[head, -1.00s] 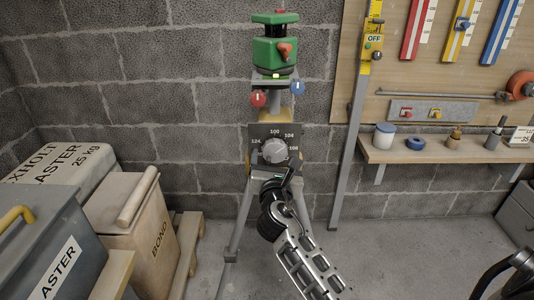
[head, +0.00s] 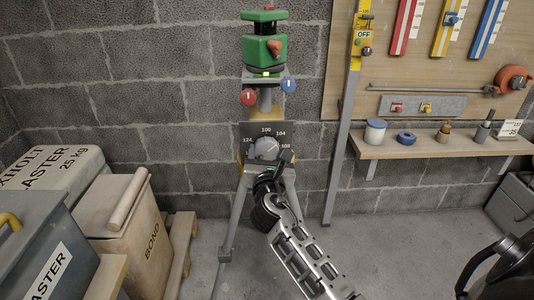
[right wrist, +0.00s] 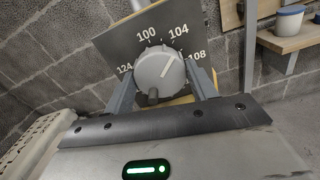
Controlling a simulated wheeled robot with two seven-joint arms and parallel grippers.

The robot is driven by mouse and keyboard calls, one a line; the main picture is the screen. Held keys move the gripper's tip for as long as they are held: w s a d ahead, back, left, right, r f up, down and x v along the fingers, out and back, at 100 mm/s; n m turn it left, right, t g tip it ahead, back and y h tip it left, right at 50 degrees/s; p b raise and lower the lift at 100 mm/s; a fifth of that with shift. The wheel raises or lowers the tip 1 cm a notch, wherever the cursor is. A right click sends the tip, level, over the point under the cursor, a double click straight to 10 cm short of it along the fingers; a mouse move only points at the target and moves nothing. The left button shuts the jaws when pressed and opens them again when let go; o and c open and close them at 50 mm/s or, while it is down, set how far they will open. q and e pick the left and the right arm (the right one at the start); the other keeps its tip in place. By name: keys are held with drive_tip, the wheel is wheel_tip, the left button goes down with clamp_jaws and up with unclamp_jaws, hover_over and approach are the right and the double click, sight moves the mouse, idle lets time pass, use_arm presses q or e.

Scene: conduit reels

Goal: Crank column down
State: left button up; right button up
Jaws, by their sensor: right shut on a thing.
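The green instrument (head: 263,48) sits on top of the tripod's column (head: 265,100). Below it, a dark plate (head: 245,133) marked 124, 100, 104 and 108 carries a round grey crank knob (head: 266,147). In the right wrist view the knob (right wrist: 158,72) has a white pointer line slanting up and right toward the 104 side, and a small dark peg (right wrist: 153,97) at its lower left. My right gripper (head: 268,164) is at the knob from below and in front, shut on it. The exact finger contact is partly hidden.
A red knob (head: 249,97) and a blue knob (head: 289,86) flank the column. A yellow-topped grey staff (head: 345,130) stands to the right. A shelf (head: 420,147) with jars is on the wall. Sacks and a BOND box (head: 125,220) fill the left side.

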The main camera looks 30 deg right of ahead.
drive_tip(key=n+p, duration=0.1)
drive_tip(key=p, duration=0.1)
drive_tip(key=n+p, duration=0.2)
drive_tip(key=shift+r+p, duration=0.3)
drive_tip(key=shift+p, duration=0.05)
drive_tip(key=n+p, duration=0.4)
drive_tip(key=p, duration=0.1)
drive_tip(key=shift+f+n, duration=0.2)
drive_tip(key=shift+n, duration=0.2)
use_arm(q)
wheel_tip(320, 180, up, 10)
drive_tip(key=a+p, duration=0.1)
drive_tip(key=a, duration=0.1)
drive_tip(key=shift+s+r+n+t+y, duration=0.2)
drive_tip(key=shift+s+n+t+y, duration=0.1)
drive_tip(key=shift+s+t+y, duration=0.15)
use_arm(e)
drive_tip(key=shift+n, duration=0.5)
use_arm(q)
drive_tip(key=shift+a+f, duration=0.1)
drive_tip(key=shift+f, duration=0.1)
use_arm(e)
drive_tip(key=shift+f, duration=0.15)
use_arm(q)
drive_tip(key=shift+w, duration=0.15)
use_arm(e)
drive_tip(key=o, duration=1)
use_arm(q)
drive_tip(key=shift+r, duration=0.15)
